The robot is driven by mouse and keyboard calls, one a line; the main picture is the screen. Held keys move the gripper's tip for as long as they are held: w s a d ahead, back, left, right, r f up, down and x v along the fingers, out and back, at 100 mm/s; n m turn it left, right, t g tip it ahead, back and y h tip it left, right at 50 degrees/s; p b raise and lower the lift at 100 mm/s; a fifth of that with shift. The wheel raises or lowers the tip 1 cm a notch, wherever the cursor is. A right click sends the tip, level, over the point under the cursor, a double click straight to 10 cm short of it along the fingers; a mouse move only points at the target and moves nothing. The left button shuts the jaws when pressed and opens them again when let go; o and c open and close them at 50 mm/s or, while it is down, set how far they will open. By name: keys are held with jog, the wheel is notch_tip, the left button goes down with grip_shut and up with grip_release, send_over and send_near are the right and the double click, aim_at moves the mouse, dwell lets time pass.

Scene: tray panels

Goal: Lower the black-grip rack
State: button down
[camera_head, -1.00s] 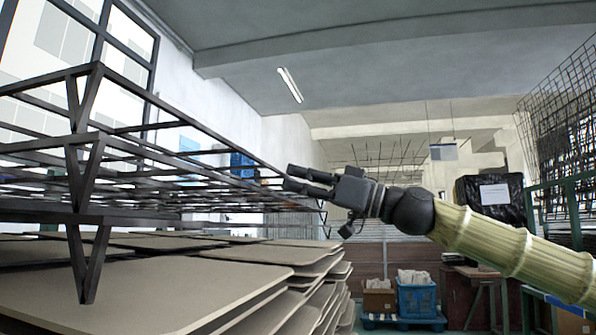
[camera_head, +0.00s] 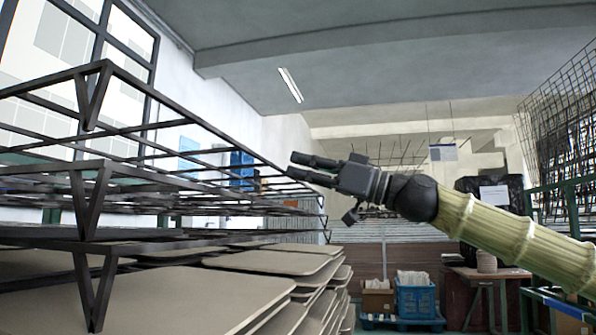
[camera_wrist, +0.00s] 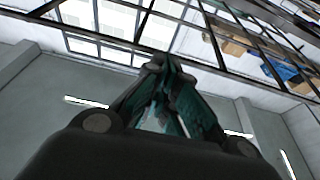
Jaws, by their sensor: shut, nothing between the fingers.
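Several dark metal racks are layered at the left in the head view. The top rack (camera_head: 190,132) has a gap between its near V-shaped foot and the rack below (camera_head: 140,172). I cannot make out a black grip on any rack, so I cannot tell which one is named. My gripper (camera_head: 293,166) is shut and empty, pointing left close to the far right edge of the top rack; contact cannot be told. In the wrist view my gripper's fingertips (camera_wrist: 165,64) meet in front of a dark frame bar (camera_wrist: 215,70).
Flat beige panels (camera_head: 160,300) are stacked beneath the racks. A wire mesh rack (camera_head: 560,130) stands at right. Open air lies above my gripper.

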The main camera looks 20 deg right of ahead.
jog(key=s+d+f, duration=0.3)
jog(key=d+f, duration=0.2)
jog(key=d, duration=0.1)
jog(key=shift+s+d+f, duration=0.15)
jog(key=shift+s+f, duration=0.1)
jog(key=shift+f, duration=0.15)
dwell(0.6)
